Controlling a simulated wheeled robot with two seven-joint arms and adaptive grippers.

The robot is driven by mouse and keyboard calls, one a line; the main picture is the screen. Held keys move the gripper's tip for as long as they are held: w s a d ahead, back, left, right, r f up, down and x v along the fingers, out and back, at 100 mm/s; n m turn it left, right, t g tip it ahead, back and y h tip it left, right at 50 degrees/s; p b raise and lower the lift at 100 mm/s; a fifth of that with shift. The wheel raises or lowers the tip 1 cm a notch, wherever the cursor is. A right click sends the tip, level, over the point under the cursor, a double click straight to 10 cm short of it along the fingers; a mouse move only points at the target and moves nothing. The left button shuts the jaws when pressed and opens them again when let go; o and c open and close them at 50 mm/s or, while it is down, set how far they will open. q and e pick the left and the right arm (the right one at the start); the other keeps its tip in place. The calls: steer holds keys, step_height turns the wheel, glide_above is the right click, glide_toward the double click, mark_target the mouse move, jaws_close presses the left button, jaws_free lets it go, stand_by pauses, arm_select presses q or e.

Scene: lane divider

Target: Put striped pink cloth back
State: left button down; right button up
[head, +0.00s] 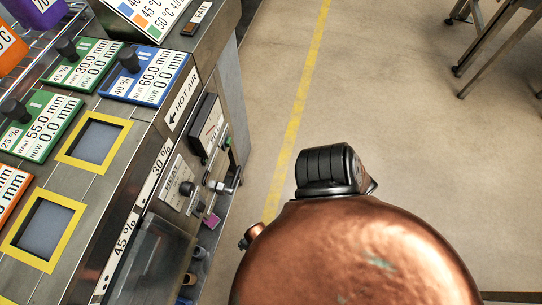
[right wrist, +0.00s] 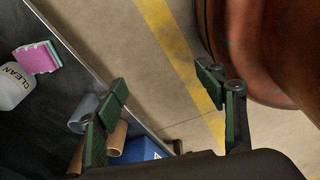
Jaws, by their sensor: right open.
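A small pink block with faint ridges and a green side (right wrist: 37,57) lies on a dark shelf at the upper left of the right wrist view. It looks more like a sponge than a cloth. A small pink item (head: 211,221) shows at the side of the machine in the head view; I cannot tell if it is the same thing. I see no clear striped pink cloth. My right gripper (right wrist: 163,84) is open and empty, its green-padded fingers wide apart over the shelf edge and floor. My left gripper is not in view.
A white bottle marked CLEAN (right wrist: 14,86) stands by the pink block. A grey roll (right wrist: 84,113), brown tubes (right wrist: 116,139) and a blue box (right wrist: 143,150) lie near the left finger. A control panel (head: 150,125) fills the head view's left.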

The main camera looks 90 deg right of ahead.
steer(key=s+d+r+m, duration=0.8)
steer(key=s+d+m, duration=0.1)
steer(key=m, duration=0.2)
steer(key=shift+s+d+r+m, duration=0.2)
steer(key=shift+d+m, duration=0.1)
steer(key=shift+d, duration=0.1)
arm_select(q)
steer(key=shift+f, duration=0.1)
